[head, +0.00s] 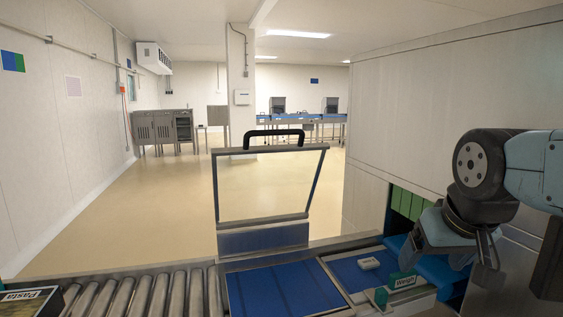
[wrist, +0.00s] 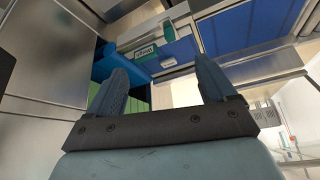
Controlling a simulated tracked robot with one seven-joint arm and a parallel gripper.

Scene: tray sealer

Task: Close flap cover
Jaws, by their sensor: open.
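The flap cover (head: 262,219) is a clear panel in a grey metal frame. It stands raised, tilted slightly back, at the far edge of the conveyor line in the head view. A black arched handle (head: 273,134) sits on its top edge. Below it lies an open bay with a blue belt (head: 275,288). My gripper (head: 486,262) is open and empty, over the right end of the line, well to the right of the cover and apart from it. In the wrist view its two fingers (wrist: 160,66) are spread with nothing between them. I cannot make out the cover clearly there.
A roller conveyor (head: 150,293) with a "Pasta" box (head: 28,300) runs at left. A second blue belt (head: 345,275) carries a small white block (head: 369,263). A green "Weigh" label (head: 404,281) stands at its right. A tall wall panel (head: 440,100) rises behind my arm.

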